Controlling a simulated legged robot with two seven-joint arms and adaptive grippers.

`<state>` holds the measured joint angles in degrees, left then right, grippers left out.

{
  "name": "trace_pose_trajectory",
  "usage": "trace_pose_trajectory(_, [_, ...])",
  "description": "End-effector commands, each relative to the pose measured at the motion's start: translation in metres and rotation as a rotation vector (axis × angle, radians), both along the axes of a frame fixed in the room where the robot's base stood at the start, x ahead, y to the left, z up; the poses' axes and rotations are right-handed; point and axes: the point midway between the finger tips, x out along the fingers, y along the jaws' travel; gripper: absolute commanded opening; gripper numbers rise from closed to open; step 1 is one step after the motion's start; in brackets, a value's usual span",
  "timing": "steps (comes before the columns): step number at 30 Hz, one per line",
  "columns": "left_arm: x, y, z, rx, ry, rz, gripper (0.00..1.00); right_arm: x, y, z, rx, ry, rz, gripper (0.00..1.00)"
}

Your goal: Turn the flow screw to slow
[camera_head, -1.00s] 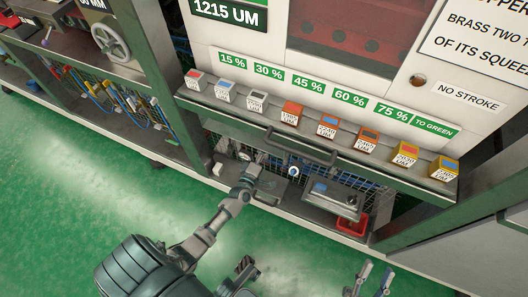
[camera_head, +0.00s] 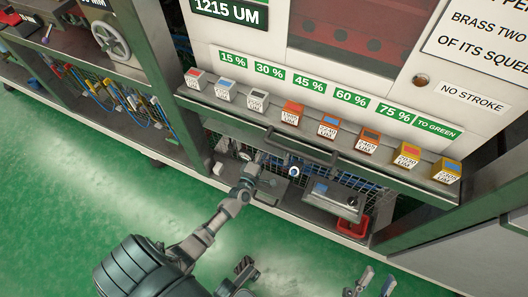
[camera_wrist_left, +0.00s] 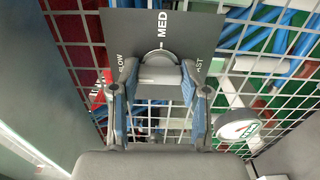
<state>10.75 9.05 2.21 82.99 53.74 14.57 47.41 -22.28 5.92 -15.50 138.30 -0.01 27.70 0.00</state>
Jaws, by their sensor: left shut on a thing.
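The flow screw (camera_wrist_left: 160,57) shows in the left wrist view as a round grey head on a dark plate (camera_wrist_left: 205,28). The plate is marked SLOW on the left, MED at the top and FAST on the right, the last partly hidden. My left gripper (camera_wrist_left: 158,76) is shut on the screw, with a blue-padded finger on each side. Which mark the screw points to I cannot tell. In the head view my left gripper (camera_head: 247,172) reaches in below the shelf, and the screw is too small to make out. My right gripper (camera_head: 375,281) is open and empty, low in the picture.
A wire mesh (camera_wrist_left: 75,28) with blue and red pipes lies behind the plate. A round gauge (camera_wrist_left: 237,129) is close to the right finger. A red tray (camera_head: 352,226) is lower right.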

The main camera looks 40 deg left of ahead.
Motion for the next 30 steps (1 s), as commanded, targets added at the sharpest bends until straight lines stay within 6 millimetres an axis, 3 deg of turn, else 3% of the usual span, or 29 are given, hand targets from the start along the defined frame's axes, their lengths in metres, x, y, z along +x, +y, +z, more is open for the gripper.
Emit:
trace_pose_trajectory(1, [-0.001, 0.003, -0.003, -0.002, 0.004, 0.005, 0.48, 0.0, 0.0, -0.001, 0.0, 0.001, 0.0, 0.4])
trace_pose_trajectory(4, [-0.001, 0.002, -0.002, -0.001, 0.004, 0.004, 0.71, 0.0, 0.0, -0.001, -0.001, 0.002, -0.001, 0.4])
trace_pose_trajectory(16, [-0.008, -0.001, -0.002, 0.0, 0.002, 0.001, 0.71, 0.0, -0.001, 0.0, -0.003, 0.0, -0.002, 0.4])
trace_pose_trajectory(30, [-0.098, -0.021, -0.003, -0.001, 0.004, 0.002, 0.71, -0.001, 0.0, 0.0, -0.001, 0.002, 0.0, 0.4])
